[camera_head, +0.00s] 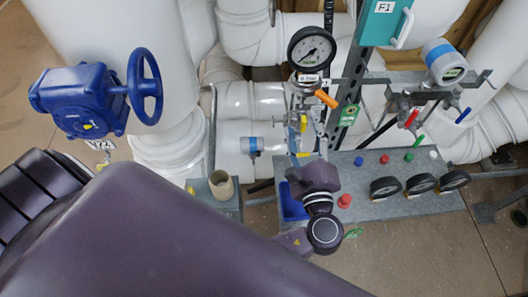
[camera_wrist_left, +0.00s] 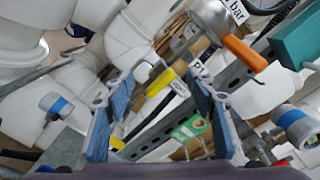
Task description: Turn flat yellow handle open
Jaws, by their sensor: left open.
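The flat yellow handle (camera_head: 303,124) is small in the head view, below the pressure gauge and left of an orange handle (camera_head: 326,98). In the left wrist view the yellow handle (camera_wrist_left: 160,82) lies tilted, between and beyond my fingertips. My left gripper (camera_head: 313,138) is just below and beside it in the head view. Its two blue-padded fingers (camera_wrist_left: 163,88) are spread apart in the wrist view, with nothing held between them. I cannot tell whether a finger touches the handle. The orange handle (camera_wrist_left: 245,53) is up and right of the fingers. My right gripper is not in view.
A pressure gauge (camera_head: 311,49) stands above the handles. A green tag (camera_wrist_left: 188,129) hangs by a slotted metal post (camera_head: 352,82). A grey panel (camera_head: 400,203) with buttons and gauges is at lower right. A blue valve wheel (camera_head: 145,86) and white pipes are at left.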

